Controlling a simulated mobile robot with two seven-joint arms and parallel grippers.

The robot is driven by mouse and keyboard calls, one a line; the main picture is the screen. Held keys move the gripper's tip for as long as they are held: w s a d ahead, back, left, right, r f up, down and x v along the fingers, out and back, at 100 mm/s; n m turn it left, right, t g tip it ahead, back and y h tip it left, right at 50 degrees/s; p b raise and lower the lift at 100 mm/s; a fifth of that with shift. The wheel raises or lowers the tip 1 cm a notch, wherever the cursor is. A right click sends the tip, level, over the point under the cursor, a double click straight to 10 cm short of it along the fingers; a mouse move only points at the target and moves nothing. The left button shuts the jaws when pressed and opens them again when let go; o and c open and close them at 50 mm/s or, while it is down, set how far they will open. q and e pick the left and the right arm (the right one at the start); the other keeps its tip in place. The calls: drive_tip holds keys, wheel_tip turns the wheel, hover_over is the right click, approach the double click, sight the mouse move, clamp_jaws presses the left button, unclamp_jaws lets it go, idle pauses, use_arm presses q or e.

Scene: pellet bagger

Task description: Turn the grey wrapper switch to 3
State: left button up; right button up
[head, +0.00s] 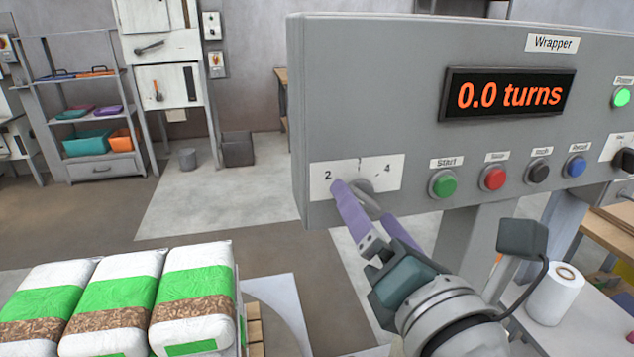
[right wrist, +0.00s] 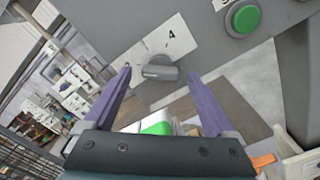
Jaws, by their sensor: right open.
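The grey wrapper switch (head: 367,187) sits on a white label plate (head: 392,172) at the lower left of the wrapper panel. In the right wrist view the switch (right wrist: 160,70) shows between and just beyond the two open fingers (right wrist: 159,77). I cannot tell contact or which number it points to. My left gripper is not in view.
The wrapper panel (head: 400,80) carries a display (head: 510,94) reading 0.0 turns, and a green start button (head: 442,184), red button (head: 492,178) and other controls to the right. Filled bags (head: 117,293) lie at the lower left. A white roll (head: 556,294) stands lower right.

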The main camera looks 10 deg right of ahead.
drive_tip(key=shift+w, duration=0.75)
drive_tip(key=c, duration=1.4)
